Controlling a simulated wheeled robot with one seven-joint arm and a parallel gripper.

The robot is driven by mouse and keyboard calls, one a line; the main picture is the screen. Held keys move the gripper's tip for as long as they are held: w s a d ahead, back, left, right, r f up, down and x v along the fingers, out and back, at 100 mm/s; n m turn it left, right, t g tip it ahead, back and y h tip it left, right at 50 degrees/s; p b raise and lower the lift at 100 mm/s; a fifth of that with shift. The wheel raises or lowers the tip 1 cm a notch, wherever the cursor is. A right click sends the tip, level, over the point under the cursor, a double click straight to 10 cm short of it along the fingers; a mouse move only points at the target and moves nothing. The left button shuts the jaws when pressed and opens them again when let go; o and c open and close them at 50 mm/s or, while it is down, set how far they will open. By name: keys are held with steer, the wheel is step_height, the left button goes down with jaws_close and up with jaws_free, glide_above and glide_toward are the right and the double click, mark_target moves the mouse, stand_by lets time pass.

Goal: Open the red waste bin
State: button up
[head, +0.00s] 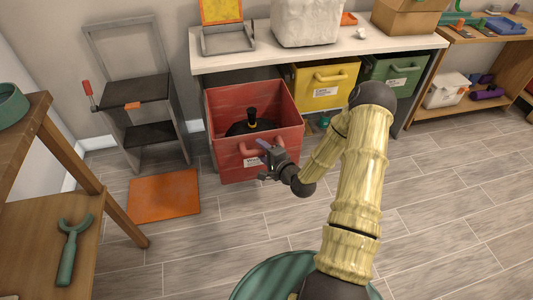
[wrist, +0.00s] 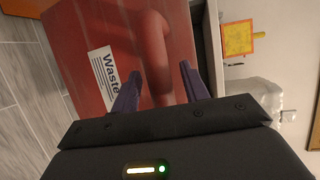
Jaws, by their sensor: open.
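The red waste bin (head: 228,162) is pulled out from under the white counter, with its top open and a dark object with a black knob (head: 252,118) inside. A red handle and a white label are on its front. My gripper (head: 268,158) is at the front of the bin, by the handle. In the wrist view the bin front (wrist: 90,40) fills the left and middle. The handle (wrist: 158,60) runs between the two open fingers of my gripper (wrist: 160,88), and I cannot tell whether they touch it. The "Waste" label (wrist: 104,75) is beside it.
A yellow bin (head: 325,85) and a green bin (head: 393,78) sit under the white counter (head: 375,45). A grey rack (head: 160,135) stands left, with an orange mat (head: 165,196) on the floor before it. A wooden shelf (head: 50,220) is at near left. Floor at right is clear.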

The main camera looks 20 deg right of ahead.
steer(key=p+v, duration=0.3)
steer(key=v, duration=1.4)
steer(key=shift+s, duration=0.25)
steer(key=shift+w, duration=0.1)
